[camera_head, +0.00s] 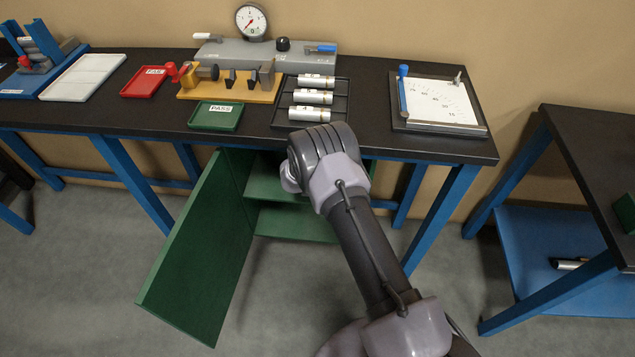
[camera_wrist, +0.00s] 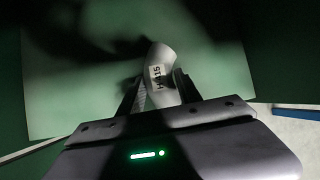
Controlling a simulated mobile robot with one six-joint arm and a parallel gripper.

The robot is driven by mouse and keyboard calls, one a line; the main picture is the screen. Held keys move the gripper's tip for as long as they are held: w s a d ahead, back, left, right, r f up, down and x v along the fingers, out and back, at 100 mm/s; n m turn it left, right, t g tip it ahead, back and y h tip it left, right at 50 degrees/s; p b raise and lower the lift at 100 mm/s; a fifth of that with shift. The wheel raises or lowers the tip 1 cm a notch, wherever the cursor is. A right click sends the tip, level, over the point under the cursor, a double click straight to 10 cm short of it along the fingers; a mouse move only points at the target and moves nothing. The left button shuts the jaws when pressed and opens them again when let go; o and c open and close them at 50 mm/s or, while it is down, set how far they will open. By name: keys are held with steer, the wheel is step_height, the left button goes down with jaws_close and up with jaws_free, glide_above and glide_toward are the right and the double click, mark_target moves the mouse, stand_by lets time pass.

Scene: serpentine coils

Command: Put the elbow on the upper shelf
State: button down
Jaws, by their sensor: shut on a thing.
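The elbow (camera_wrist: 162,62) is a short, pale grey bent tube with a black-lettered white label, seen in the wrist view. My gripper (camera_wrist: 160,92) is shut on it, with one dark finger on each side. A pale green surface lies beyond the elbow; shadow makes it hard to tell whether they touch. In the head view, a green cabinet (camera_head: 205,245) stands under the bench with its door swung open. Its upper shelf (camera_head: 264,190) shows partly behind my arm, with a lower board (camera_head: 285,222) below. My gripper and the elbow are hidden behind my arm there.
The black bench (camera_head: 365,120) overhangs the cabinet. On it stand a green PASS tray (camera_head: 216,116), a red tray (camera_head: 146,82), a rack with silver cylinders (camera_head: 312,97) and an angle plate (camera_head: 438,102). Blue bench legs (camera_head: 440,215) stand right of my arm. Open floor lies left.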

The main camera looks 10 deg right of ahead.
steer(key=shift+f, duration=0.25)
steer(key=c, duration=0.8)
jaws_free()
steer(key=shift+d+r, duration=0.1)
steer(key=shift+c, duration=0.2)
steer(key=shift+r+p, duration=0.3)
steer(key=shift+r, duration=0.1)
steer(key=p+v, duration=0.2)
steer(key=v, duration=0.5)
steer(key=shift+s, duration=0.1)
